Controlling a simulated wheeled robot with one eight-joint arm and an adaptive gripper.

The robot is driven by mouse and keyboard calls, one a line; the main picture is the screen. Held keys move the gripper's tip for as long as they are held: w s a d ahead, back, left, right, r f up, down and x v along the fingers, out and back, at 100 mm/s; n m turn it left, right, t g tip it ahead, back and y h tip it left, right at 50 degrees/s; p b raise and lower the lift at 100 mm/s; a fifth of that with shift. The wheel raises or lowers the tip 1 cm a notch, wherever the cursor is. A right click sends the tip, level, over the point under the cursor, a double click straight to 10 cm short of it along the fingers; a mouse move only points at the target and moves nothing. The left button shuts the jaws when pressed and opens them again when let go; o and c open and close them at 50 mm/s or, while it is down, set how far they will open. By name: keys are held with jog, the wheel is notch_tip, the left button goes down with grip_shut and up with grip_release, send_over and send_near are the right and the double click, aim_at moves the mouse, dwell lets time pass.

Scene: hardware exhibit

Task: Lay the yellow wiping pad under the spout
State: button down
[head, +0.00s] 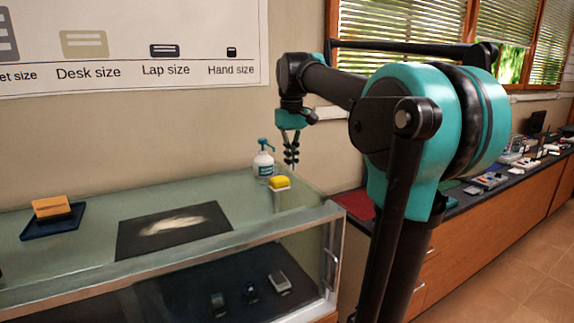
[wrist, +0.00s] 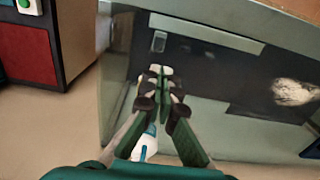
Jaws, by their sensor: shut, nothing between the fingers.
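The yellow wiping pad (head: 279,182) sits on the glass case top near its right end, with a white layer or base showing below it. A white bottle (head: 263,165) with a teal pump top and spout (head: 265,143) stands just behind and left of the pad, upright. The pad is in front of the bottle, not clearly under the spout. My gripper (head: 291,161) is shut and empty, pointing down above the pad. In the wrist view my gripper (wrist: 165,78) hides most of the pad; the bottle (wrist: 147,143) shows partly beside the fingers.
The glass display case (head: 60,262) holds small devices inside. On its top lie a dark mat (head: 130,238) with a pale smear and an orange block (head: 50,207) on a blue tray (head: 50,228). A counter with devices (head: 490,180) runs along the right.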

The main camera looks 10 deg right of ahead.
aim_at(279, 178)
notch_tip(279, 178, down, 8)
jog(key=shift+f, duration=0.2)
jog(key=shift+w+a, duration=0.25)
jog(key=shift+w, duration=0.35)
jog(key=shift+w+a, duration=0.2)
jog(key=shift+w, duration=0.4)
jog(key=shift+w+a+r, duration=0.1)
jog(key=shift+w+a, duration=0.1)
jog(key=shift+w, duration=0.55)
jog(key=shift+w, duration=0.1)
jog(key=shift+w+a, duration=0.35)
jog(key=shift+w, duration=0.6)
jog(key=shift+w+a, duration=0.3)
jog(key=shift+w, duration=0.6)
